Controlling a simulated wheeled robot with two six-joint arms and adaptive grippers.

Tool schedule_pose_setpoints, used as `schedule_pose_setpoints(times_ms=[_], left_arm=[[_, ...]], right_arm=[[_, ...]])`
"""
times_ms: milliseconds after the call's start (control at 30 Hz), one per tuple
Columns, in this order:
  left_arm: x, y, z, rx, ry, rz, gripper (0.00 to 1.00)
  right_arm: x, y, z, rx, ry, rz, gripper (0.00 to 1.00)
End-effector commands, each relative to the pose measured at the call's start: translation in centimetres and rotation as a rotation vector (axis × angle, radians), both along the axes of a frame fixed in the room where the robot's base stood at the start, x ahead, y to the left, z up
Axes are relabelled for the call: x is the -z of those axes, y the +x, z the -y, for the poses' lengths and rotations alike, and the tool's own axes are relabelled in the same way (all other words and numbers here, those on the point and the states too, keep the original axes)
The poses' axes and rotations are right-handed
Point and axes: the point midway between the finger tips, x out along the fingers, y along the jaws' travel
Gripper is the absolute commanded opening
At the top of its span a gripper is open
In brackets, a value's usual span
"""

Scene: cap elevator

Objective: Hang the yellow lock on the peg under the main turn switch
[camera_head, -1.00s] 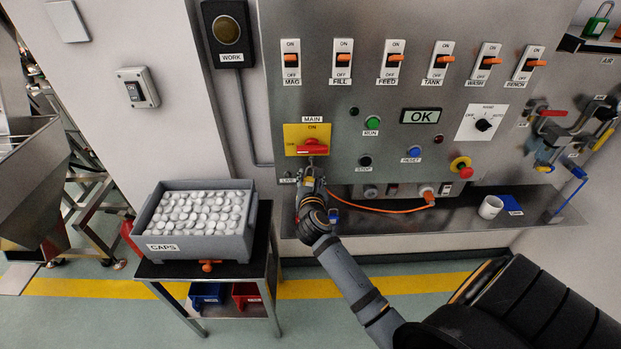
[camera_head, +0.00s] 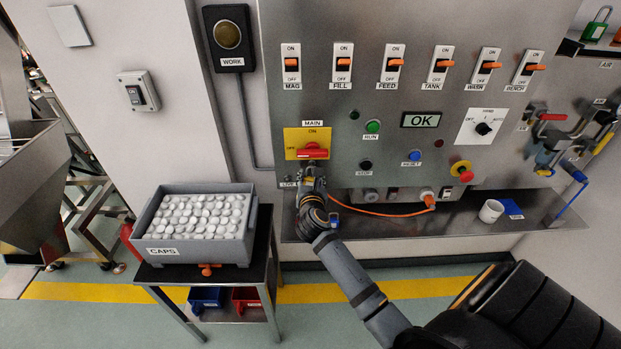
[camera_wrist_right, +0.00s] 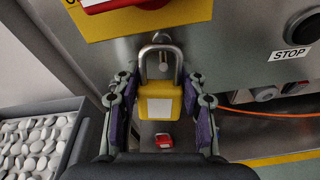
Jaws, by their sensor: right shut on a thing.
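The yellow lock (camera_wrist_right: 160,103) is upright between the fingers of my right gripper (camera_wrist_right: 162,110), its metal shackle up. In the head view this gripper (camera_head: 312,178) is just below the main turn switch (camera_head: 313,151), a red handle on a yellow plate. In the head view the gripper mostly hides the lock and peg. My left gripper is not in view.
A red object with a white label (camera_wrist_right: 164,140) is below the lock. An orange cable (camera_head: 380,212) runs along the shelf (camera_head: 440,227) to the right. The grey caps box (camera_head: 200,252) stands on a cart at left. A white mug (camera_head: 491,210) is on the shelf.

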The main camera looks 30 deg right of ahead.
Motion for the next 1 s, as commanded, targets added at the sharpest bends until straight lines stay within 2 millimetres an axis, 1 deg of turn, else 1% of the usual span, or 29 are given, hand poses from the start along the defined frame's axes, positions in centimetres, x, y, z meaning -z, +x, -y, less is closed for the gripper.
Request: schedule_pose_setpoints(times_ms=[233,600,1000], left_arm=[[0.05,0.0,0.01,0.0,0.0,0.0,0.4],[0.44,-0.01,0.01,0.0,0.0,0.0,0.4],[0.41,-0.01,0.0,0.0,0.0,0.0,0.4]], right_arm=[[0.03,0.07,0.03,0.0,-0.001,0.001,0.08],[0.62,0.84,0.49,-0.001,0.0,0.0,0.08],[0.59,0.85,0.5,0.0,0.0,0.0,0.08]])
